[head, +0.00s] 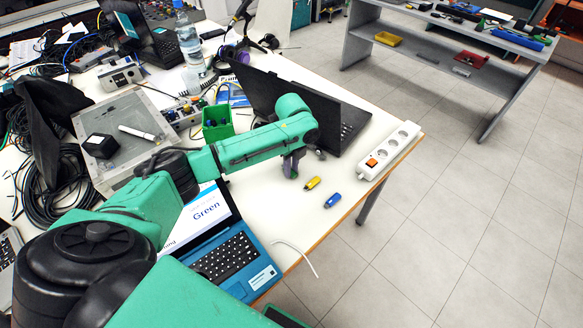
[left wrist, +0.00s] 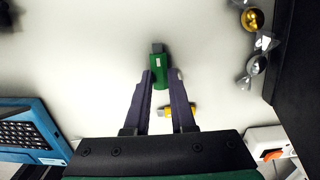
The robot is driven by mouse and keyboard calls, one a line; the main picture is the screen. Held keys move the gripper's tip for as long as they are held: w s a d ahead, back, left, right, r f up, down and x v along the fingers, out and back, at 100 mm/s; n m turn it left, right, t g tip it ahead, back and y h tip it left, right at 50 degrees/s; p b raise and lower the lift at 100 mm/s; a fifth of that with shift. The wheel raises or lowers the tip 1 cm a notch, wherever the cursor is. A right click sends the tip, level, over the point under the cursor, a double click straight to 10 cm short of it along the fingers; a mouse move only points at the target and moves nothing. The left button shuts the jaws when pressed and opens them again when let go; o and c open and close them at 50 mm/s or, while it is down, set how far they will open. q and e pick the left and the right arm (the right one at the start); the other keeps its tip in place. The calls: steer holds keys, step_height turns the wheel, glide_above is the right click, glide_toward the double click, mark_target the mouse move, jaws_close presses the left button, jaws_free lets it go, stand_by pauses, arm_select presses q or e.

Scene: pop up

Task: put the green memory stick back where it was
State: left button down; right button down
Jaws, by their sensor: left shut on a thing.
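My left gripper (head: 290,165) points down over the white table, in front of the open black laptop. In the left wrist view its fingers (left wrist: 162,78) are shut on the green memory stick (left wrist: 159,68), whose grey plug end points away from the gripper. A yellow memory stick (head: 312,183) and a blue memory stick (head: 333,200) lie on the table, right of and nearer than the gripper. The yellow one (left wrist: 166,111) shows partly behind a finger. My right gripper is out of view.
A blue laptop (head: 225,258) with "Green" on its screen stands at the near edge, a white cable (head: 297,256) beside it. The black laptop (head: 348,128) is behind the gripper. A power strip (head: 390,152) lies along the right edge. A green bin (head: 217,123) stands farther left.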

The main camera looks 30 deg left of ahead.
mark_target(292, 172)
arm_select(q)
steer(key=shift+w+f, duration=0.1)
steer(key=shift+f, duration=0.15)
steer(key=c, duration=0.8)
jaws_free()
steer(key=shift+o, duration=0.2)
step_height(292, 172, up, 12)
steer(key=shift+d, duration=0.1)
